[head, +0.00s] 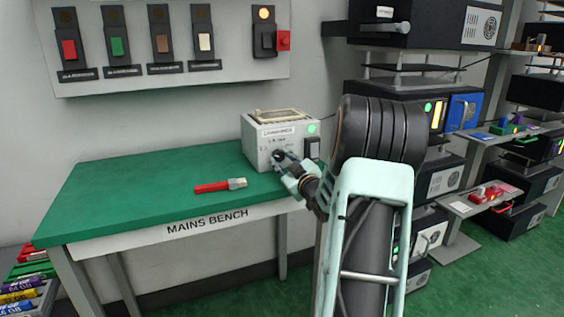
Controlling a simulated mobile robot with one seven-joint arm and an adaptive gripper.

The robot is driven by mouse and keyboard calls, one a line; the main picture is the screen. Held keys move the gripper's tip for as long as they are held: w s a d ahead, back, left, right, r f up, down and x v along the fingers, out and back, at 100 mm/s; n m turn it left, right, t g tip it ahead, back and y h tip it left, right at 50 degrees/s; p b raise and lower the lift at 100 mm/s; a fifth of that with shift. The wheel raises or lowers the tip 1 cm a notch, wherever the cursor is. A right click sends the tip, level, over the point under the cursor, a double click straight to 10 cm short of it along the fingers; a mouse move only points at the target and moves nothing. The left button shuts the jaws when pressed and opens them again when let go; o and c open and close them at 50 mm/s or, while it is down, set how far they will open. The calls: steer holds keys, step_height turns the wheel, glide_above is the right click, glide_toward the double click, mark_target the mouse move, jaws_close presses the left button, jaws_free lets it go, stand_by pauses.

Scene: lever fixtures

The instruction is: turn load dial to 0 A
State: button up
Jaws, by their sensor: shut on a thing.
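A light grey box (256,150) with a small label, a lit green lamp (312,128) and a dark switch (312,147) stands on the right end of the green bench. The load dial (277,155) is on its front face, mostly hidden behind my gripper. My gripper (283,161) reaches in from the right and is shut on the dial. The dial's pointer and scale marks are too small and covered to read.
A red-handled tool (220,185) lies on the bench (130,190), left of my gripper. A wall panel (225,68) with several coloured switches hangs above. Shelves with black units (455,20) stand at right. The bench's left half is clear.

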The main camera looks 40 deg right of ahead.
steer(key=o, duration=1.1)
steer(key=shift+o, duration=0.2)
steer(key=v, duration=1.2)
steer(key=shift+r, duration=0.1)
